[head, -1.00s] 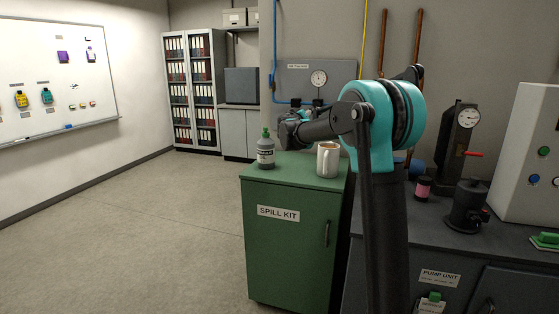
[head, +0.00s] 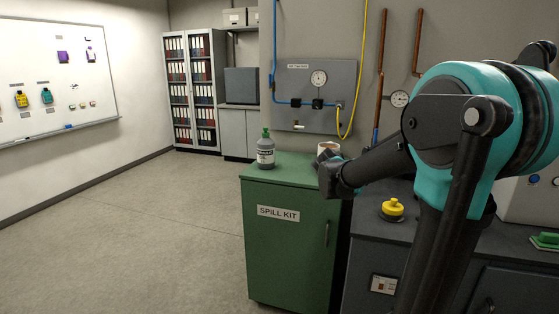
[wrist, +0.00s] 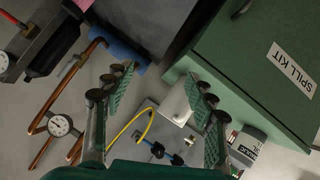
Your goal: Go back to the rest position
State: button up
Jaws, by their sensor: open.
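My gripper (wrist: 158,88) is open in the wrist view, its two green-padded fingers spread apart with nothing held between them. In the head view my dark and teal arm fills the right side, and its wrist end is in front of the white mug (head: 328,148). The mug's lower part is hidden there. The mug also shows as a white shape beside the right finger in the wrist view (wrist: 176,104). In the head view I cannot make out the fingers clearly.
The green spill kit cabinet (head: 290,235) carries the mug and a grey bottle with a green cap (head: 265,152). A dark bench (head: 372,240) with a yellow-topped item (head: 392,208) stands to its right, partly behind my arm. The floor (head: 150,220) at the left is clear.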

jog(key=s+a+f+g+y, duration=0.2)
jog(key=s+f, duration=0.8)
jog(key=s, duration=0.5)
jog(key=s+a+f+g+y, duration=0.3)
jog(key=s+f, duration=0.8)
jog(key=s, duration=0.5)
jog(key=shift+s+a+n+y, duration=0.15)
jog(key=shift+a+n+y, duration=0.3)
jog(key=shift+y, duration=0.25)
